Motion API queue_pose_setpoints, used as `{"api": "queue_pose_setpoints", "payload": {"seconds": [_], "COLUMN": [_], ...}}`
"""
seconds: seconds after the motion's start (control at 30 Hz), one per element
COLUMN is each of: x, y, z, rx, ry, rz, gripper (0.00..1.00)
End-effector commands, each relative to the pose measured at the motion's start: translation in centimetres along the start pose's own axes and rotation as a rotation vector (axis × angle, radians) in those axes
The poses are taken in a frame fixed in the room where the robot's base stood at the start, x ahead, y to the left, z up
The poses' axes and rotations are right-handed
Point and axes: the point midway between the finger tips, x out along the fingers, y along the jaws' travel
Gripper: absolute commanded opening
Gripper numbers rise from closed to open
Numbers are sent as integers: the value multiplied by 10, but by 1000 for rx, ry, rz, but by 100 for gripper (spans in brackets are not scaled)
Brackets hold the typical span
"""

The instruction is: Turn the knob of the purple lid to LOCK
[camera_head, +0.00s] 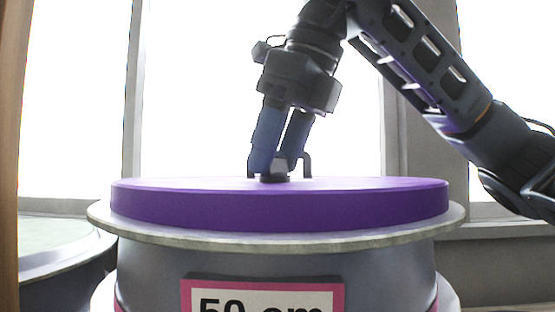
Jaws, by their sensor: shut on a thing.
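The purple lid (280,208) lies flat on top of a grey round mould (150,268) in the middle of the view. A small dark knob (273,178) stands near the middle of the lid's top. My gripper (276,168) comes down from above, slightly tilted, with its two blue fingers shut on the knob. The fingers hide most of the knob, and no LOCK marking can be read from this low angle.
A pale flange (300,242) juts out below the lid. A sign reading "50 cm" (262,300) is on the mould's front. Another round mould (50,250) stands at the left, beside a brown post (9,150). Bright windows are behind.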

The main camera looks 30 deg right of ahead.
Motion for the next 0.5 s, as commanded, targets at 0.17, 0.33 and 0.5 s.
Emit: {"api": "queue_pose_setpoints", "payload": {"seconds": [0.17,0.33,0.5], "x": [1,0,0], "y": [-2,-2,-3], "z": [0,0,1], "rx": [-152,-301,-450], "ry": [0,0,-1], "rz": [64,127,189], "gripper": [23,23,23]}}
